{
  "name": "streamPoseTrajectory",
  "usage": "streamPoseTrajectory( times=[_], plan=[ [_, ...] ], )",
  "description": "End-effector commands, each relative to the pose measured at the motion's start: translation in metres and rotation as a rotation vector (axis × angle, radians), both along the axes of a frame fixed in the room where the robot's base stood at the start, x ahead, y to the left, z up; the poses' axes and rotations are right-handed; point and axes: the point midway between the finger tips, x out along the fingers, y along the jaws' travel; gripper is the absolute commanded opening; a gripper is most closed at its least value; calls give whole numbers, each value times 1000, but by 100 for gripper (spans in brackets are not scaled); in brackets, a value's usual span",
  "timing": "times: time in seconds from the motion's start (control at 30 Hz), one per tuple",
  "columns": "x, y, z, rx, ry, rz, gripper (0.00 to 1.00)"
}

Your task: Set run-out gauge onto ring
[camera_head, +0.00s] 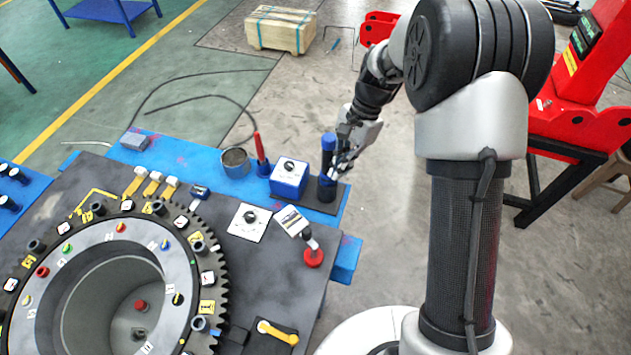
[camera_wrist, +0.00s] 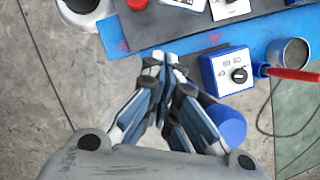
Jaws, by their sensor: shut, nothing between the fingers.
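The ring (camera_head: 215,262) is a large dark toothed ring with a grey inner face, lying at the lower left in the head view. Several small coloured knobs and labelled blocks sit on it. My gripper (camera_head: 334,174) is shut and empty, beside a blue cylinder (camera_head: 328,142) in a dark holder. In the wrist view its fingertips (camera_wrist: 158,58) are together, with the blue cylinder (camera_wrist: 228,122) to their right.
A blue box with a knob (camera_head: 290,177), a red-handled tool (camera_head: 260,150) and a grey cup (camera_head: 235,162) line the table's back edge. A white plate with a black knob (camera_head: 250,221) lies near the ring. A yellow-handled piece (camera_head: 277,331) is in front.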

Motion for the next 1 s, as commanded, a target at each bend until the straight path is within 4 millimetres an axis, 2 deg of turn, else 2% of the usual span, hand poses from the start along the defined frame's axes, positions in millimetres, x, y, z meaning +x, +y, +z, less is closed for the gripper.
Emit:
streamPoseTrajectory(
  times=[0.4, 0.53, 0.67, 1.0],
  plan=[
    [1, 1, -5, 2, 13, -11, 0],
    [-1, 4, -13, 2, 14, -10, 0],
    [-7, 9, -32, 2, 16, -9, 0],
    [-24, 30, -100, 1, 15, -9, 0]
  ],
)
